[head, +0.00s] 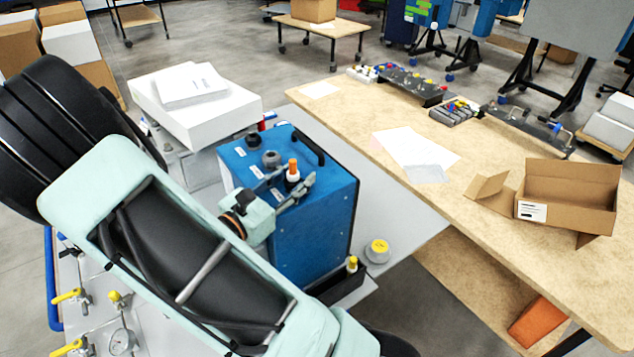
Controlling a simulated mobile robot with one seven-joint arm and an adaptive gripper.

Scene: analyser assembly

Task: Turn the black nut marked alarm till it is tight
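The blue analyser box (312,228) stands on a grey surface in the middle of the head view. On its top are a black round nut (253,140), a grey round fitting (271,158) and a piece with an orange top, white band and black base (292,171). White labels lie beside them, too small to read, so I cannot tell which nut is marked alarm. My gripper (293,187) is over the near part of the box top, its fingers at the black base of the orange-topped piece. Whether they touch or grip it is unclear.
A black handle (308,146) rises at the box's right edge. A yellow-topped round item (378,251) and a black tray (338,284) are close by. A white case (195,108) with papers stands behind left. The wooden table (500,255) at right holds an open carton (568,190).

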